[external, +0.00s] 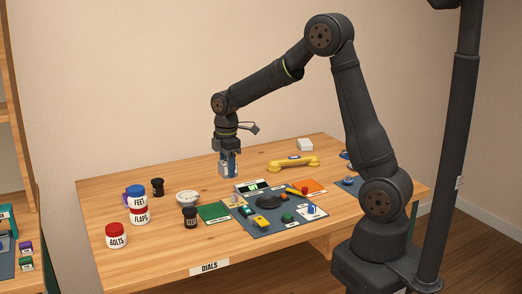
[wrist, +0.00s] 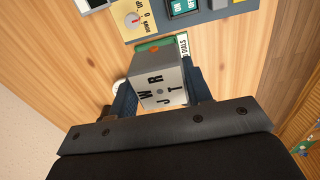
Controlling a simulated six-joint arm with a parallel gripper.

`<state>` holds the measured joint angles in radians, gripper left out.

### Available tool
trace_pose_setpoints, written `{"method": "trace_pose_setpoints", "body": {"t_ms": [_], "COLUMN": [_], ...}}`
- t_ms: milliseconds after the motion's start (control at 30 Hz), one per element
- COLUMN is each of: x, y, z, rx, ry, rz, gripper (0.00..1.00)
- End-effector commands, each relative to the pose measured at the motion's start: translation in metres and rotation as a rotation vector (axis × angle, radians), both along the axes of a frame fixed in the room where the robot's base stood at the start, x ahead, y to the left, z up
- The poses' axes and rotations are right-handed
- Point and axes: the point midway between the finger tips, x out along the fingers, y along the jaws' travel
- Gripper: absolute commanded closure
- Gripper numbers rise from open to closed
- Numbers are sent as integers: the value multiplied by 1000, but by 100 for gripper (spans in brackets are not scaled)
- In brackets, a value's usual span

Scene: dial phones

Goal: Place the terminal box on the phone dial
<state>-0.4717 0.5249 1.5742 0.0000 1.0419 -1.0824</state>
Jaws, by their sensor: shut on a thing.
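My gripper (external: 229,160) is shut on a grey box with letters on its face, which looks like the terminal box (external: 225,170). In the wrist view the box (wrist: 160,88) sits between the two blue fingers, with W, R, J and T readable. The box is held in the air above the table. A round white piece (external: 187,197), possibly the phone dial, lies on the table to the left of and below the gripper in the external view. Only a white edge of a round thing (wrist: 118,86) shows behind the box in the wrist view.
A dark mat (external: 270,225) with several small parts lies right of the white piece, beside a green card (external: 214,212). A dark jar (external: 190,217) stands close to the white piece.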

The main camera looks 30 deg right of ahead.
Motion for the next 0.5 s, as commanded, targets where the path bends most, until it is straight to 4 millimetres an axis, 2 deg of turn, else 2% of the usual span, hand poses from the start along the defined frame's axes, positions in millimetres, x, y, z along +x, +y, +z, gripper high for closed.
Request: {"method": "trace_pose_setpoints", "body": {"t_ms": [33,200,367,500], "x": [19,61,79,82], "y": [-1,-6,-8,9], "z": [3,11,14,4], "rx": [1,0,0,-1], "ry": [-1,-1,0,2], "rz": [-2,10,17,21], "gripper": [79,79,79,79]}}
